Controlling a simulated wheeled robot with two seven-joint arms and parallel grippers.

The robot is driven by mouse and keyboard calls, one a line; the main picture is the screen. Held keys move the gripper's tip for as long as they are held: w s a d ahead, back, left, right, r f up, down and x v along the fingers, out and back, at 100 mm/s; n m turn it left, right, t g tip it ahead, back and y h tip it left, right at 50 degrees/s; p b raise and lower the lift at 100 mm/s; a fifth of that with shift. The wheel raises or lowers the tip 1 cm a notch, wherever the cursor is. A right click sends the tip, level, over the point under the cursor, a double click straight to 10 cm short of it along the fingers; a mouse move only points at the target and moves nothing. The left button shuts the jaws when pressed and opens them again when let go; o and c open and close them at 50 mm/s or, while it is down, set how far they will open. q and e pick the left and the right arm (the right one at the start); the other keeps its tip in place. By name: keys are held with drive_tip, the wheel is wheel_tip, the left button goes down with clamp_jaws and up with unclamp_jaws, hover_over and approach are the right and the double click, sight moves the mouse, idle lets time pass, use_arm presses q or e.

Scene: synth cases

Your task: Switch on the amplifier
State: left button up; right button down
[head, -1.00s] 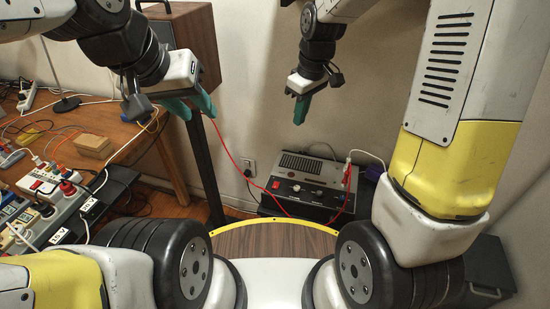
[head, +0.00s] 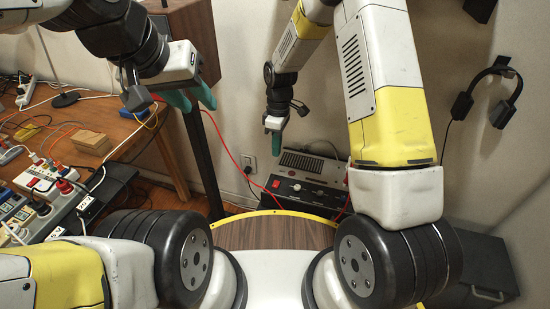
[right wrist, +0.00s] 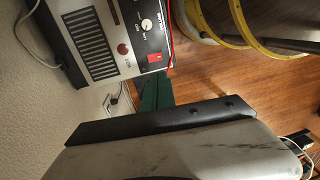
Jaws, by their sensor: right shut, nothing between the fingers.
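The amplifier (head: 318,168) stands low against the wall, a dark box with a grey top grille and a front panel of knobs. In the right wrist view the amplifier (right wrist: 85,45) shows its grille, a white knob and a red switch (right wrist: 155,58). The switch's position is too small to tell. My right gripper (head: 274,145) is shut and empty, pointing down above the amplifier's left side. In the right wrist view its green fingers (right wrist: 158,88) appear just below the red switch; I cannot tell if they touch. My left gripper (head: 195,100) is open and empty, away from the amplifier.
A wooden bench (head: 120,130) at left carries power strips, plugs and a wooden block (head: 91,142). A dark post (head: 203,160) stands between bench and amplifier. A red cable (head: 228,155) runs to the amplifier. Headphones (head: 488,92) hang on the right wall.

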sight(275, 186)
drive_tip(key=f, duration=0.4)
drive_tip(key=s+f, duration=0.1)
drive_tip(key=f, duration=0.8)
drive_tip(key=shift+s+a+f, duration=0.25)
drive_tip(key=shift+s+f, duration=0.05)
drive_tip(key=shift+f, duration=0.1)
drive_tip(key=shift+s+f, duration=0.15)
drive_tip(key=shift+f, duration=0.1)
drive_tip(key=shift+w+d+r, duration=0.15)
drive_tip(key=shift+w+d, duration=0.1)
drive_tip(key=shift+w, duration=0.6)
